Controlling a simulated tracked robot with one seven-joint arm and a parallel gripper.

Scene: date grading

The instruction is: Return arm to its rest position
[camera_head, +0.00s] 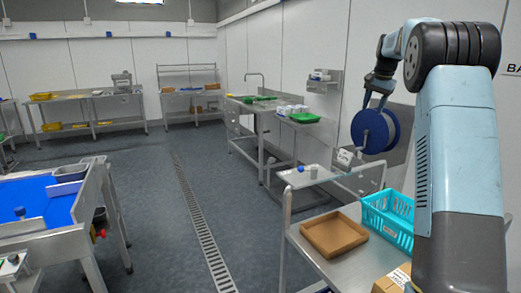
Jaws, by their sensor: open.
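My arm rises along the right side of the picture and bends over at the top. My gripper (374,101) hangs below the far end of the arm, pointing down, and looks small from here. Its jaws are open, and I see nothing between them. It shows just above and in front of a blue hose reel (386,130) on the wall; I cannot tell the gap between them.
Below stands a steel trolley (345,271) with a brown tray (334,233), a turquoise crate (388,217) and a cardboard box (392,280). A blue-topped grading table (40,203) is at left. Steel benches line the walls. The floor around the drain (199,221) is clear.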

